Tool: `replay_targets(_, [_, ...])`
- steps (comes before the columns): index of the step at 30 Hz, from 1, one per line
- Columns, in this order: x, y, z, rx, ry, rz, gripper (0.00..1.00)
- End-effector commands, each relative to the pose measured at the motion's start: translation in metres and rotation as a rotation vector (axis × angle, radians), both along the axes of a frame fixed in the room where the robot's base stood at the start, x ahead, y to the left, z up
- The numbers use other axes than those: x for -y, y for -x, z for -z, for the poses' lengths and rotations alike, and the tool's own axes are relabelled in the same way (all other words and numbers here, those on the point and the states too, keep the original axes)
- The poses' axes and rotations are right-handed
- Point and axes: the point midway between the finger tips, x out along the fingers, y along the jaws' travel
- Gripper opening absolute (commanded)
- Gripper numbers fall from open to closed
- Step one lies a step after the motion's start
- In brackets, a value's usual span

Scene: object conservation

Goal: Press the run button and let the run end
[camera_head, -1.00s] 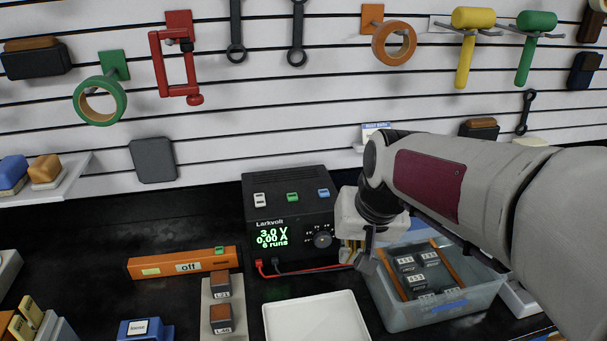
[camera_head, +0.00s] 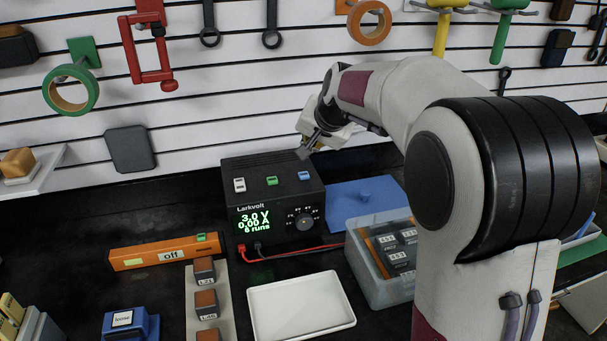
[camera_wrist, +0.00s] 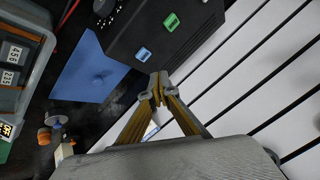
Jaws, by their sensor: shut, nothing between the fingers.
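The black Larkvolt power supply (camera_head: 262,183) stands against the wall; its green display (camera_head: 254,218) reads 3.0 V, 0.00 A, 6 runs. On its top are a white button (camera_head: 239,184), a green button (camera_head: 272,181) and a blue button (camera_head: 304,176); I cannot read which is the run button. My gripper (camera_head: 303,153) is shut and empty, above the box's rear right part, behind the blue button. In the wrist view my shut fingertips (camera_wrist: 157,88) appear just below the blue button (camera_wrist: 143,55), with the green button (camera_wrist: 171,22) farther off. They appear apart from the buttons.
An orange bar (camera_head: 165,253) marked "off" lies left of the supply. A strip (camera_head: 220,300) with dark blocks and a white tray (camera_head: 300,305) lie in front. A clear bin (camera_head: 370,270) with labelled blocks and a blue panel (camera_head: 345,200) are at the right. Tools hang on the wall behind.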

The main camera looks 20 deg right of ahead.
Motion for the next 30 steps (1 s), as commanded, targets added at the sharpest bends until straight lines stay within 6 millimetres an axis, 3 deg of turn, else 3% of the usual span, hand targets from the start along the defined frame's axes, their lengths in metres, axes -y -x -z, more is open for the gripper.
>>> replay_targets(3, [0.001,-0.015,-0.022,0.058,-0.026,0.033,0.00])
replay_targets(7, [0.002,-0.023,-0.035,0.095,-0.055,0.068,0.00])
replay_targets(30, [0.002,-0.024,-0.028,0.100,-0.071,0.088,0.00])
